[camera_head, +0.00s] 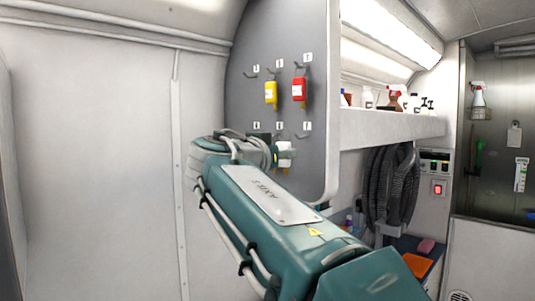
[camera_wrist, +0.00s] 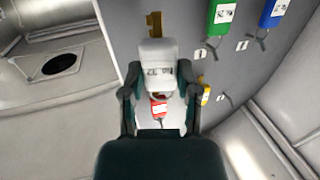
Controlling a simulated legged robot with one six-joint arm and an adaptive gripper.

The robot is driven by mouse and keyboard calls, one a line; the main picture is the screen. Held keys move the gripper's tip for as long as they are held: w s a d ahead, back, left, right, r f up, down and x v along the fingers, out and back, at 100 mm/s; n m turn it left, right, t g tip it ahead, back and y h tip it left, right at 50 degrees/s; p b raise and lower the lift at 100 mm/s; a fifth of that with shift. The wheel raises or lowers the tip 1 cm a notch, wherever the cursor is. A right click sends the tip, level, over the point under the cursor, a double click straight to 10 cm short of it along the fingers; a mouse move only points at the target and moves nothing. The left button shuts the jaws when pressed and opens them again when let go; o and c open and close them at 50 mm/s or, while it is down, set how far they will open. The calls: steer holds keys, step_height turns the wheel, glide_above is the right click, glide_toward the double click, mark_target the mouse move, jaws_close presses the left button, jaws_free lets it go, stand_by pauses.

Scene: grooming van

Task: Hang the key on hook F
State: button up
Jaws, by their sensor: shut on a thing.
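My gripper (camera_wrist: 157,88) is shut on a white key tag (camera_wrist: 157,68). A brass key (camera_wrist: 154,24) sticks out of the tag's far end, close in front of the grey hook panel (camera_wrist: 115,20). In the head view the white tag (camera_head: 286,150) shows beside my gripper (camera_head: 276,155), in front of the lower part of the panel (camera_head: 242,95). Small hooks with white labels stand in rows on the panel. The label letters are too small to read, so I cannot tell which is hook F. My arm hides the panel's lower part in the head view.
A yellow tag (camera_head: 271,92) and a red tag (camera_head: 299,89) hang on upper hooks. A green tag (camera_wrist: 220,18) and a blue tag (camera_wrist: 272,12) hang elsewhere on the panel. A shelf (camera_head: 390,124) with bottles juts out right of the panel; a dark hose (camera_head: 390,188) hangs below it.

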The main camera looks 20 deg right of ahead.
steer(key=shift+w+d, duration=0.2)
steer(key=shift+d, duration=0.25)
steer(key=shift+w+a, duration=0.15)
steer(key=shift+a, duration=0.25)
steer(key=shift+w+d+f, duration=0.1)
steer(key=shift+w+d, duration=0.05)
steer(key=d, duration=0.2)
steer(key=w+d, duration=0.1)
steer(key=shift+d+f, duration=0.25)
steer(key=shift+f, duration=0.1)
steer(key=shift+f, duration=0.2)
steer(key=shift+w+d+f, duration=0.1)
steer(key=shift+d+f, duration=0.05)
steer(key=shift+d, duration=0.3)
steer(key=shift+a, duration=0.15)
